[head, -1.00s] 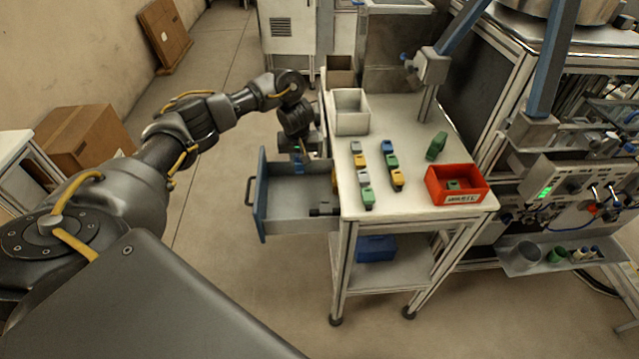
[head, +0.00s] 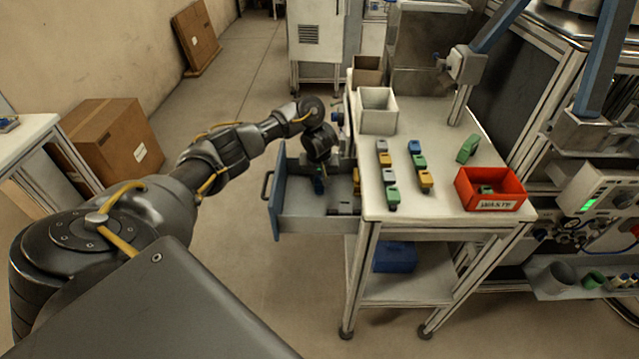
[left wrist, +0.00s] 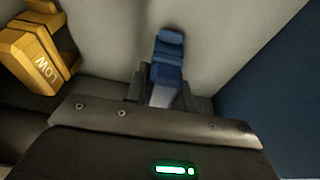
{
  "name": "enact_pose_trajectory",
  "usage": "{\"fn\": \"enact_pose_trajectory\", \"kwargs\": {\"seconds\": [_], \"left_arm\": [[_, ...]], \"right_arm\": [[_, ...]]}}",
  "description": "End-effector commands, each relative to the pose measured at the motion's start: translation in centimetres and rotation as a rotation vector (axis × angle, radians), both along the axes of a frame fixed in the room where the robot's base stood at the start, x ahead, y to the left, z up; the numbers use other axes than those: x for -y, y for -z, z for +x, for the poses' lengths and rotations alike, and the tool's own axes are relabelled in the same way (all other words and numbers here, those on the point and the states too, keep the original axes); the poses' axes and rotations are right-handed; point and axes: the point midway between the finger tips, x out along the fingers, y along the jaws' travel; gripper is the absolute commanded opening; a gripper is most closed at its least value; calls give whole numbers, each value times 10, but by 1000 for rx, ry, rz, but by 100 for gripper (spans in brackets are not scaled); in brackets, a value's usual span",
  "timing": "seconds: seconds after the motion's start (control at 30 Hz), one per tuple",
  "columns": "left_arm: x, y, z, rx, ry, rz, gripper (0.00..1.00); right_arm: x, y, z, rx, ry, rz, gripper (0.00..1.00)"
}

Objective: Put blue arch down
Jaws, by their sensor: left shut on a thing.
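My left gripper (head: 319,172) reaches into the open drawer (head: 310,224) on the bench's left side. It is shut on the blue arch (head: 319,186), which shows only as a small blue patch in the head view. In the left wrist view the blue arch (left wrist: 169,58) stands out from between the fingers (left wrist: 165,92), above or against the pale drawer floor. I cannot tell whether it touches the floor. My right gripper is out of view.
The drawer's blue front (head: 278,192) is close to the gripper. On the bench top (head: 405,208) stand two rows of coloured blocks, a white bin (head: 377,112), a green piece (head: 468,149) and a red WASTE bin (head: 492,190). A blue box (head: 394,254) sits on the lower shelf.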

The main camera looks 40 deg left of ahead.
Motion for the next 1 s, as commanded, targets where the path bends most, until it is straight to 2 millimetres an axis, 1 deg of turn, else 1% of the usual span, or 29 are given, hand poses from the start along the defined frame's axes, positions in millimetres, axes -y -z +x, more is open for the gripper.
{"fn": "enact_pose_trajectory", "kwargs": {"seconds": [0.03, 0.2, 0.37, 0.4, 0.53, 0.87, 0.9, 1.0], "left_arm": [[0, 3, 0, 2, -1, 0, 0], [0, 0, 0, 2, 0, 1, 0], [0, 3, 0, -1, 1, 1, 0], [0, 4, 0, 1, 1, 1, 29], [0, 4, 0, 1, 1, 1, 46], [0, 1, 1, 3, 0, 1, 47], [0, -3, 1, 4, 1, 0, 47], [1, -18, -1, 4, 2, 1, 47]], "right_arm": [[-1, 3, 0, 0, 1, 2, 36], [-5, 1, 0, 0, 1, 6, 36], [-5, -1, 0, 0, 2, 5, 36], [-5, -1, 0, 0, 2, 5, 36], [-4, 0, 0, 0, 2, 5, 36], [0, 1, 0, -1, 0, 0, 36], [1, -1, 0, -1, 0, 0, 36], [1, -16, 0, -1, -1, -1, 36]]}}
